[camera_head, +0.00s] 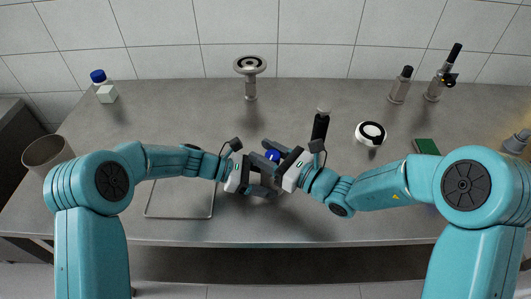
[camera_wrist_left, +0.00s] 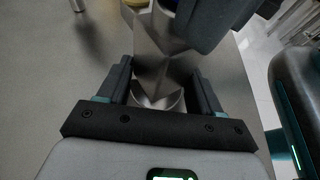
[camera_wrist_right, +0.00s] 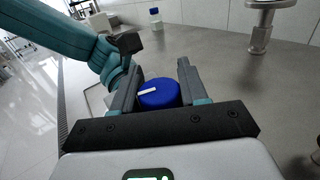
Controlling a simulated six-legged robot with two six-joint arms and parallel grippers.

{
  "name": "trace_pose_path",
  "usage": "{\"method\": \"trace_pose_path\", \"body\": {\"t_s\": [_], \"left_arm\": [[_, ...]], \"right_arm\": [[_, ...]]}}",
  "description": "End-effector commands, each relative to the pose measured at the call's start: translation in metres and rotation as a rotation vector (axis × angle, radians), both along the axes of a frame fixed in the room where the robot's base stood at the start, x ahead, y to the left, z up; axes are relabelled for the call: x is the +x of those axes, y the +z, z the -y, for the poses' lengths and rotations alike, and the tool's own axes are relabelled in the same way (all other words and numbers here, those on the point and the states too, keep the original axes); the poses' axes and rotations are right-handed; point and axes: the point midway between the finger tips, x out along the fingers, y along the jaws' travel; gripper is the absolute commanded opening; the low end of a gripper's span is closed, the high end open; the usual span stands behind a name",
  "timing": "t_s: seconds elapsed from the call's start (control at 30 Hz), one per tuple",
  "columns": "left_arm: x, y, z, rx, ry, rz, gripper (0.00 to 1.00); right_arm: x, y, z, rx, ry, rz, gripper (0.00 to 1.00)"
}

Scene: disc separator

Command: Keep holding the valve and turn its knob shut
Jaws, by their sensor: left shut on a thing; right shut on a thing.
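The valve has a metal body and a round blue knob with a white mark. In the left wrist view the metal body (camera_wrist_left: 158,68) lies between the fingers of my left gripper (camera_wrist_left: 160,88), which is shut on it. In the right wrist view the blue knob (camera_wrist_right: 159,93) sits between the fingers of my right gripper (camera_wrist_right: 155,85), which is shut on it. In the head view the knob (camera_head: 272,156) shows between my left gripper (camera_head: 262,182) and my right gripper (camera_head: 277,164), over the table. The grippers hide most of the valve body there.
The grey table (camera_head: 190,115) bears a thin-framed tray (camera_head: 180,216) at front left, a metal stand (camera_head: 250,85) at the back, and a white round device (camera_head: 370,133) to the right. Bottles (camera_head: 401,86) stand at back right. A blue-capped bottle (camera_head: 103,87) stands at back left.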

Motion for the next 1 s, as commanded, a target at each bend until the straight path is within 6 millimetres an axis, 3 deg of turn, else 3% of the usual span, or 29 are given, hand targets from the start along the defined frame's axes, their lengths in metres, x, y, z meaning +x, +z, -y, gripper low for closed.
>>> {"method": "trace_pose_path", "body": {"t_s": [0.5,1.0], "left_arm": [[-0.0001,-0.0006,0.0005,0.002,0.0,-0.001,0.1],[0.0,-0.0008,0.0004,0.002,0.002,-0.001,0.1]], "right_arm": [[0.0029,0.0017,0.0018,0.002,-0.285,0.003,0.13],[0.0035,0.0006,0.0039,-0.004,-0.33,0.002,0.13]]}}
